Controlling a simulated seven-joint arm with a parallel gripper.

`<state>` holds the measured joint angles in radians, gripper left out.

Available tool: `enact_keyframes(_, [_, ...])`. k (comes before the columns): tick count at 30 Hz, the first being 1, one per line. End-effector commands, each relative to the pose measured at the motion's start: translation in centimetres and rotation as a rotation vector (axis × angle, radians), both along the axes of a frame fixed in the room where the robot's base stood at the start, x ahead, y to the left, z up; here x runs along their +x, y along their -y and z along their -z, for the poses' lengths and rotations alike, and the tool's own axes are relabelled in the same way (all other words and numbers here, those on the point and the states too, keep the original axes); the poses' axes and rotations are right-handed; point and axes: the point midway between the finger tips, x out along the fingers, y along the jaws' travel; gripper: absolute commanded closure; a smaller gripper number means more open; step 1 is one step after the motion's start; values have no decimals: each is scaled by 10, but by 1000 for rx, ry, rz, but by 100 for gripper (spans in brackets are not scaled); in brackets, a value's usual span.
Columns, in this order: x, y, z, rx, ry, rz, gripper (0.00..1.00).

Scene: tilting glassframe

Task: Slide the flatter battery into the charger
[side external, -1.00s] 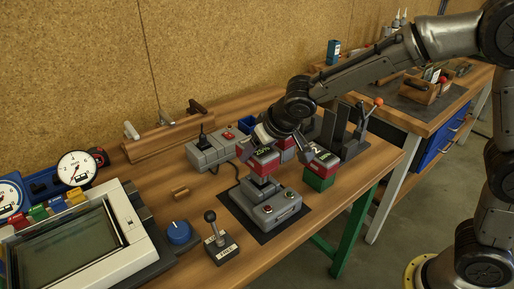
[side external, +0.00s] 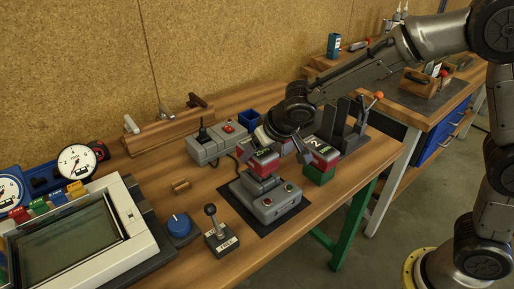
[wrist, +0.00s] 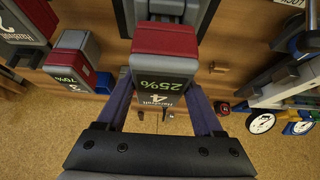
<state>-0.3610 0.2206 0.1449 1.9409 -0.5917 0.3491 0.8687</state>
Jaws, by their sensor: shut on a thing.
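My gripper (side external: 264,158) is shut on a red and dark grey battery (wrist: 165,65), which reads 25% and 4 in the wrist view. The fingers clasp it on two sides. In the side view the battery sits upright directly over the rear part of the grey charger (side external: 266,204); I cannot tell how far it is seated. A second battery reading 70% (wrist: 73,62) stands to the left in the wrist view. Another battery marked 2 (side external: 322,156) rests on a green block (side external: 318,176).
A lever box labelled FREE (side external: 221,241), a blue knob (side external: 180,226) and a large framed screen (side external: 70,240) stand left of the charger. A grey switch box (side external: 212,144) and a dark upright rack (side external: 343,122) are behind.

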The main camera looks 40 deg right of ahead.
Motion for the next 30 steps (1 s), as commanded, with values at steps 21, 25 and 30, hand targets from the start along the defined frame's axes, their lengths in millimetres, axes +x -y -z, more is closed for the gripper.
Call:
enact_keyframes(21, [1,0,14,1,5,1,100])
enact_keyframes(25, [1,0,17,1,5,1,100])
enact_keyframes(30, [1,0,21,1,4,1,100])
